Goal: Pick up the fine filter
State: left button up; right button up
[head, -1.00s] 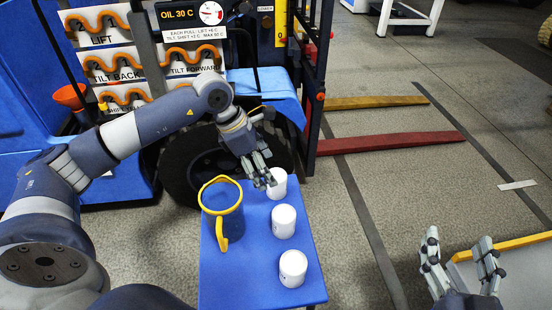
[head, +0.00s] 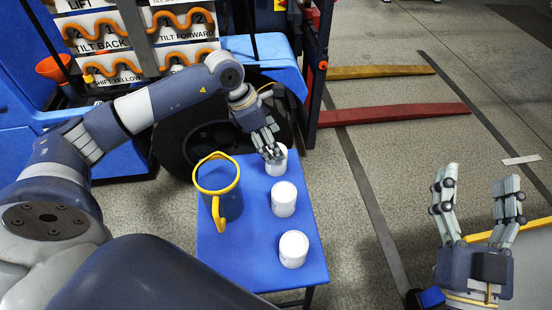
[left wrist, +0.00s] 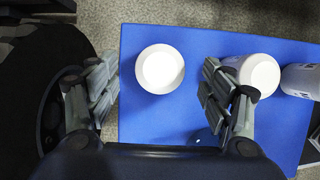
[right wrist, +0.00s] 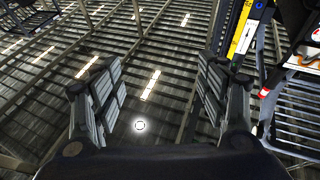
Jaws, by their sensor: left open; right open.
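Three white cylindrical filters stand in a row on a small blue table (head: 252,270): the far filter (head: 276,166), the middle filter (head: 283,199) and the near filter (head: 293,249). No markings are readable, so I cannot tell which is the fine filter. My left gripper (head: 272,154) is open at the far filter and partly covers it. My right gripper (head: 480,180) is open and empty, off to the right of the table.
A blue jug (head: 222,195) with a yellow rim and handle stands left of the filters. Behind the table are a dark wheel (head: 185,140) and a blue vehicle with labelled hoses. A red fork (head: 400,115) and a yellow fork (head: 380,72) extend right over open floor.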

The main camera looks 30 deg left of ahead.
pick_arm(q)
jog(key=b+x, duration=0.1)
jog(key=x, duration=0.3)
jog(key=shift+s+a+f+b, duration=0.15)
jog(key=shift+f+b, duration=0.15)
jog(key=shift+f, duration=0.25)
pick_arm(e)
jog(key=s+r+t+y, duration=0.1)
jog(key=s+r+t, duration=0.4)
jog(key=r, duration=0.2)
jog(key=shift+d+y, duration=0.15)
jog(key=shift+y, duration=0.25)
pick_arm(q)
jog(key=c, duration=1.4)
